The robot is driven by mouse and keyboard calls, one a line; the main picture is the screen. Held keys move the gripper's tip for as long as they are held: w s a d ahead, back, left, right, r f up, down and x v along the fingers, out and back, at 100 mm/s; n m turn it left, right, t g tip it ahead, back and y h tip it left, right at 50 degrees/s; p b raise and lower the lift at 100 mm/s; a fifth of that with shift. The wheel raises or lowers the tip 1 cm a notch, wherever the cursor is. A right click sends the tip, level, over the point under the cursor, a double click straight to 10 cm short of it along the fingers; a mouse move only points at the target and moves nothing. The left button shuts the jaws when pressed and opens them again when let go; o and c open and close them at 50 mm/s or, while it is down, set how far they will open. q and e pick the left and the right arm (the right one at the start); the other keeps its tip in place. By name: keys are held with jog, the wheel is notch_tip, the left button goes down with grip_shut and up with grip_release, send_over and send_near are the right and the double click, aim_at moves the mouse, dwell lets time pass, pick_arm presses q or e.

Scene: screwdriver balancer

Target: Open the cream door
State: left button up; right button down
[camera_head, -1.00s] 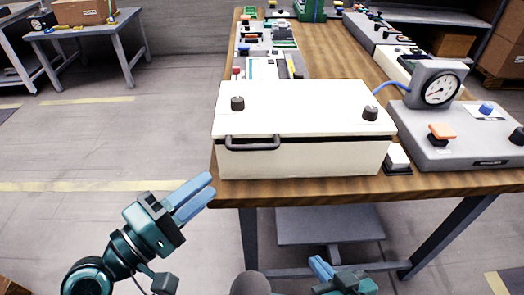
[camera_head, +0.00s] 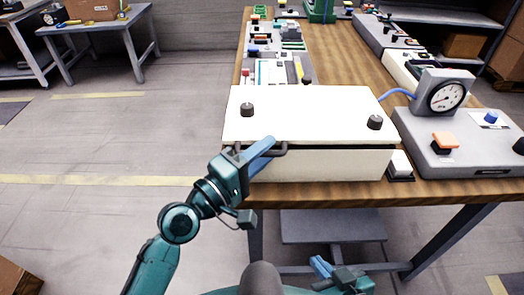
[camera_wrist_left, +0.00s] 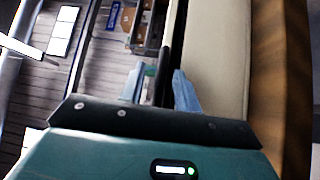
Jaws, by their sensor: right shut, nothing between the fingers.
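The cream door (camera_head: 305,112) is the flat lid of a cream box (camera_head: 320,165) at the table's near end. It lies down, with a dark gap under its front edge and two dark knobs on top. A dark bar handle (camera_head: 282,149) sits at its front left, partly hidden by my left gripper (camera_head: 262,148). In the left wrist view, the fingers of my left gripper (camera_wrist_left: 160,90) are apart, one on each side of the dark handle (camera_wrist_left: 163,76). I cannot tell whether they touch it. My right gripper (camera_head: 320,268) is low, below the table's front edge, shut and empty.
A grey gauge unit (camera_head: 445,96) with a blue hose and a grey panel with buttons (camera_head: 465,155) stand right of the box. A small white switch (camera_head: 400,165) sits beside it.

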pick_arm(q)
jog(key=shift+c, duration=0.3)
grip_shut()
dwell(0.3)
